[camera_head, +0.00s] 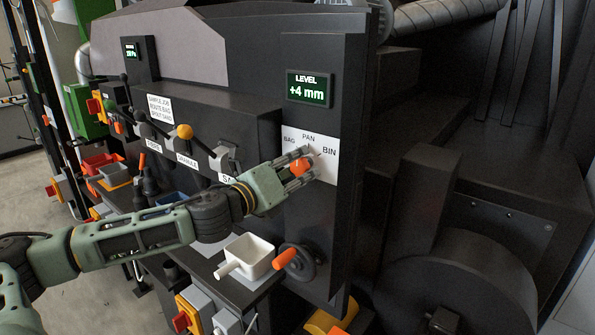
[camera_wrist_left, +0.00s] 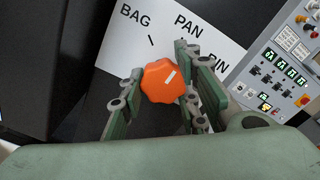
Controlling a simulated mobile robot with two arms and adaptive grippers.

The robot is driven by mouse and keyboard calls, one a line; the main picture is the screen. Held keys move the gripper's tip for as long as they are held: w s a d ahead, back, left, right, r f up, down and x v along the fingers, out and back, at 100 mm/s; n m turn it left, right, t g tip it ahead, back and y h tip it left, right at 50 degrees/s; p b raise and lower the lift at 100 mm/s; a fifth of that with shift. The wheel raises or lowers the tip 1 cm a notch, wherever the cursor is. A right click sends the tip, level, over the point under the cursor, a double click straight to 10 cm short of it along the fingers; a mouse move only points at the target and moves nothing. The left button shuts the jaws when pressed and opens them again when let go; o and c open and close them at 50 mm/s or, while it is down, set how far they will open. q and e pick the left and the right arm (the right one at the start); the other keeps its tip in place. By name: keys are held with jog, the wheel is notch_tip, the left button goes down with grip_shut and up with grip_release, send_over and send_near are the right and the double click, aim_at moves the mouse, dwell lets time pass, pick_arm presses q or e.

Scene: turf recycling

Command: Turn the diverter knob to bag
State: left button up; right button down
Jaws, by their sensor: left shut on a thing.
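The diverter knob (camera_head: 299,167) is orange and round with a scalloped edge, on a white label plate (camera_head: 322,142) marked BAG, PAN and BIN. My left gripper (camera_head: 305,166) is shut on the knob. In the left wrist view, the knob (camera_wrist_left: 161,83) sits between the two green-grey fingers of my left gripper (camera_wrist_left: 160,88). A short white mark on the knob points up and right, roughly between PAN and BIN. The BAG word is at the plate's upper left. The fingers hide parts of the plate. My right gripper is not in view.
A display (camera_head: 309,89) above the plate reads LEVEL +4 mm. Below is a handwheel with an orange handle (camera_head: 285,259) and a white scoop-like pan (camera_head: 248,257).

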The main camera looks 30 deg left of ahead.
pick_arm(q)
jog(key=n, duration=0.3)
jog(key=n+b, duration=0.1)
jog(key=n, duration=0.2)
jog(key=shift+f+n+b, duration=0.2)
jog(key=shift+n+b, duration=0.1)
jog(key=n, duration=0.3)
jog(key=shift+d+f+n+b, duration=0.1)
jog(key=shift+n+b, duration=0.2)
jog(key=shift+n, duration=0.1)
jog(key=shift+f, duration=0.1)
jog(key=o, duration=1.1)
jog(key=shift+s, duration=0.1)
